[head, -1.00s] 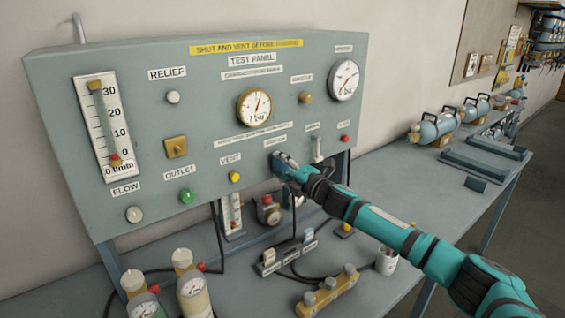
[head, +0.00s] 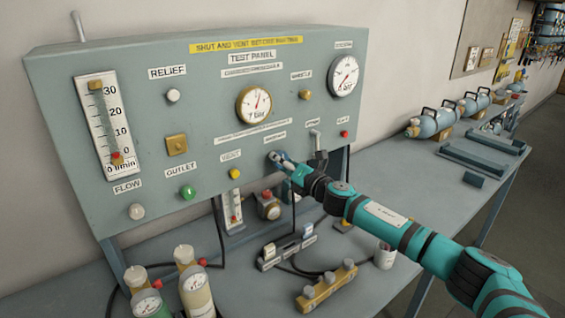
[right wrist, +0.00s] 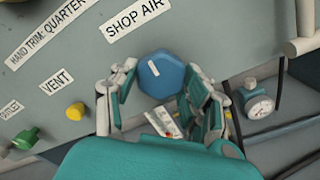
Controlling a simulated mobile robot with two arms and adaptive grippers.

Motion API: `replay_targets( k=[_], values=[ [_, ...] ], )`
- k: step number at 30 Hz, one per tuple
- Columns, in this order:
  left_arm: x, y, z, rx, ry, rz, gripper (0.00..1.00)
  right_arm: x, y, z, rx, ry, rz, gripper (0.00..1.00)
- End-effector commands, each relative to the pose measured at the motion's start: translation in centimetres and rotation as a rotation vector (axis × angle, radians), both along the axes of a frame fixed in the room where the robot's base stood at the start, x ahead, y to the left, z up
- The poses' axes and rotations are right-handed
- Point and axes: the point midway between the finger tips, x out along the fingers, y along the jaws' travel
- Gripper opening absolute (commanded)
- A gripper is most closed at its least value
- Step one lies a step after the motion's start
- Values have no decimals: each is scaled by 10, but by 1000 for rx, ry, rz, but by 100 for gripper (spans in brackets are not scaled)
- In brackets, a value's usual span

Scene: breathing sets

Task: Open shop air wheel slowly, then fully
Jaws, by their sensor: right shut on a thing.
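The shop air wheel (right wrist: 161,73) is a blue, many-sided knob with a white mark on its face, just below the SHOP AIR label (right wrist: 135,20) in the right wrist view. My right gripper (head: 282,161) is at the front of the grey test panel (head: 215,105), low and right of its middle. Its fingers stand on both sides of the wheel and are shut on it. In the head view the gripper hides most of the wheel. My left gripper is in neither view.
Close to the wheel are the yellow vent knob (head: 234,174) and a lever (head: 317,140) to the right. The green outlet knob (head: 187,192) is further left. Below stand a yellow manifold block (head: 327,287) and bottles (head: 194,285) on the bench (head: 385,200).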

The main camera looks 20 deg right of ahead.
Motion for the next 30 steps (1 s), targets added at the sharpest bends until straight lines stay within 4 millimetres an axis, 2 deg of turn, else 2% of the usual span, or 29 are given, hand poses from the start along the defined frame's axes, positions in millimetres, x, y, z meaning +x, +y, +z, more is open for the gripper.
replay_targets(
  k=[11, 12, 17, 26, 30],
  values=[
    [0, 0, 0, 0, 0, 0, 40, 0, 0, -3, -8, 2, 0, 15],
    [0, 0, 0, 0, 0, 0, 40, 0, 0, -3, -8, 2, 0, 52],
    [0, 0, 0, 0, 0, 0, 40, 0, 0, -2, -6, 1, 0, 71],
    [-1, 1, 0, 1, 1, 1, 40, -2, -1, 0, -4, -1, 1, 71],
    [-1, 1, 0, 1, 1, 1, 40, -15, -7, -2, -5, 0, -1, 71]
  ],
)
